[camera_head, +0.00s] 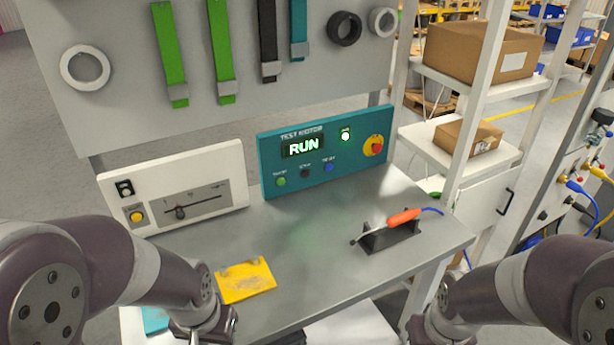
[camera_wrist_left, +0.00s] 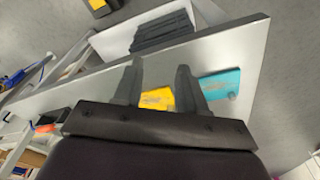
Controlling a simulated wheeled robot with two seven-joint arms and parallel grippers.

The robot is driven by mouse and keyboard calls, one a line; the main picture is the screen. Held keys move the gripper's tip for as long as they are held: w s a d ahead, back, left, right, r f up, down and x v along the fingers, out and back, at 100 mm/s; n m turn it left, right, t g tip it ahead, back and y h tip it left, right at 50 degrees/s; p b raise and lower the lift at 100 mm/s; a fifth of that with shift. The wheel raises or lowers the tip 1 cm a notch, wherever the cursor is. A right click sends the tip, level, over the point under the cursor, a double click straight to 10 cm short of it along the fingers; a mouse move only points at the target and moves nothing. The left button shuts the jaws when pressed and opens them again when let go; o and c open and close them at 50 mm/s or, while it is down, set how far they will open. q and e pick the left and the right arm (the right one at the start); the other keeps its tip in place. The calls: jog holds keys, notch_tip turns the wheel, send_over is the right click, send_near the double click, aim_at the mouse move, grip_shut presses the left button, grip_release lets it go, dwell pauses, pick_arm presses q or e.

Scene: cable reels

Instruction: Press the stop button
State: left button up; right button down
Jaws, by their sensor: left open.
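The teal test motor panel (camera_head: 267,150) stands at the back of the grey bench. A red knob on a yellow disc (camera_head: 374,146) is at the right. My left gripper (camera_wrist_left: 158,68) is open and empty, well in front of the panel. My right gripper is outside the frame.
A white panel (camera_head: 215,160) with a slider and yellow button stands left of the teal one. A yellow piece (camera_head: 245,281) lies on the bench front. An orange-handled tool (camera_head: 403,217) rests in a black holder (camera_head: 388,238) at right. The bench middle is clear.

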pick_arm(q)
grip_shut()
dwell(1.5)
